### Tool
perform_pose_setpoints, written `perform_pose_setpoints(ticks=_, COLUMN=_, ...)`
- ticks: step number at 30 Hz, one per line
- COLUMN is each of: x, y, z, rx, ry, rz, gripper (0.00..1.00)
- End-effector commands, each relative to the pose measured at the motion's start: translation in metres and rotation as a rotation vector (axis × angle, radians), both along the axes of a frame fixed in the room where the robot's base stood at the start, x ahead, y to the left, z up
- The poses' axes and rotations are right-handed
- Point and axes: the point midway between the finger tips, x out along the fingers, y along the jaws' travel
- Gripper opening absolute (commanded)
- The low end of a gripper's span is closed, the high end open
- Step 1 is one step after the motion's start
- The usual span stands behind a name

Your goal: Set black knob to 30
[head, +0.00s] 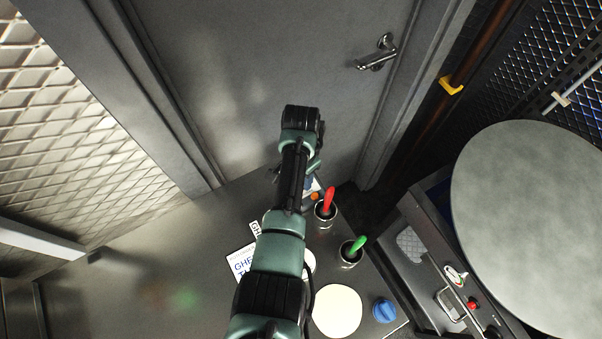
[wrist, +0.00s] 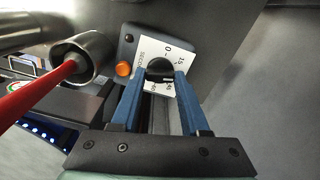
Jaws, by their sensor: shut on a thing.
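The black knob (wrist: 160,68) sits on a white dial plate (wrist: 146,49) in the wrist view. The plate has numbers around the knob; 0 and 15 are legible near its top and right, and the lower ones are small and partly covered by the fingers. My gripper (wrist: 161,77) has its two blue fingers on either side of the knob and is shut on it. A small pale mark shows near the knob's lower edge, but I cannot tell its exact setting. In the head view my arm hides the knob and most of the gripper.
An orange button (wrist: 123,69) is beside the dial. A metal cup with a red-handled tool (head: 327,204) stands close by, with a green-handled one (head: 356,246) nearer. A blue knob-shaped object (head: 384,310) and a pale disc (head: 337,311) lie on the counter (head: 130,280).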

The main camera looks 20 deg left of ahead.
Motion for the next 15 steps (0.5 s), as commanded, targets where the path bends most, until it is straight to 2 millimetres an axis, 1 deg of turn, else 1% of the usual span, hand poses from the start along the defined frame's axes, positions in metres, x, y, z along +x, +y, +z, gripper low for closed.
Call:
perform_pose_setpoints(ticks=6, x=0.0009, y=0.0003, z=0.0010, rx=0.000, ry=-0.002, rz=-0.134, gripper=0.00)
perform_pose_setpoints(ticks=15, x=0.0011, y=0.0000, z=0.0009, rx=0.001, ry=-0.003, rz=-0.228, gripper=0.00)
